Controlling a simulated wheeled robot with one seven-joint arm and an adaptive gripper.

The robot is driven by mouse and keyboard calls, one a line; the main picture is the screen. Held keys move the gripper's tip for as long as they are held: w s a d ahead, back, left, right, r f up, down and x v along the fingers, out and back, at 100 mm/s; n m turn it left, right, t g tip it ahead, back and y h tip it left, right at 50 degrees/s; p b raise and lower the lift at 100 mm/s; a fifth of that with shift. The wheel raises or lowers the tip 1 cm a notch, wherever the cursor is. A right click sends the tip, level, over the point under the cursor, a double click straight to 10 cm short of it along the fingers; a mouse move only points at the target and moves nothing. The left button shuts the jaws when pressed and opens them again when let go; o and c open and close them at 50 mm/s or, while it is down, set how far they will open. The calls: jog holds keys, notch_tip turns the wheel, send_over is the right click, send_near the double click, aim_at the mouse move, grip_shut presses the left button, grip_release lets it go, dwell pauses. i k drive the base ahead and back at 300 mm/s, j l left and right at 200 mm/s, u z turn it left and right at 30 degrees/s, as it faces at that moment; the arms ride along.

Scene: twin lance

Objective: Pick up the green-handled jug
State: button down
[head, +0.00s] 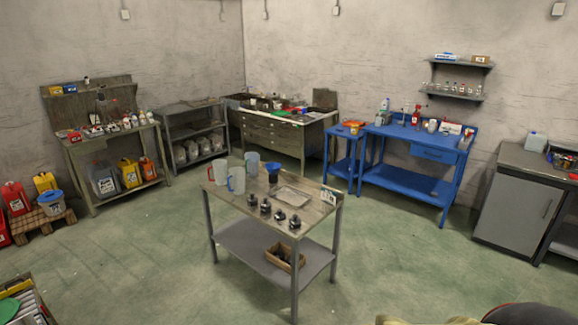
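Several translucent measuring jugs stand upright at the left back of the grey worktable (232,203) in the middle of the room. The left jug (221,172) has a red handle on its left side. The front jug (238,180) has a blue handle on its left side. The back jug (252,162) looks bluish, and its handle is not clear. I cannot make out a green handle on any jug at this size. My gripper is not in view.
The worktable also holds a dark blue funnel (273,170), a metal tray (293,196) and several small black pieces (280,214). A brown box (284,257) sits on its lower shelf. Benches line the walls. Green floor (150,260) around the table is clear.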

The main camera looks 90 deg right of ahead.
aim_at(252, 158)
jog(key=z, duration=2.8)
jog(key=i+l+u, duration=0.2)
jog(key=i, duration=0.15)
jog(key=i+u, duration=0.25)
jog(key=i+j+u, duration=0.15)
jog(key=i+u, duration=0.2)
jog(key=i, duration=0.65)
jog(key=i+u, duration=0.4)
jog(key=i, duration=0.55)
jog(key=i+z, duration=0.35)
jog(key=i, duration=0.35)
jog(key=i+j+z, duration=0.3)
jog(key=i, duration=0.4)
jog(key=i+l+z, duration=0.15)
jog(key=z, duration=0.3)
jog(key=i+z, duration=0.25)
jog(key=z, duration=0.15)
jog(key=i+z, duration=0.25)
jog(key=z, duration=0.2)
jog(key=i+z, duration=0.25)
jog(key=z, duration=0.15)
jog(key=i+j+z, duration=0.15)
jog(key=z, duration=0.3)
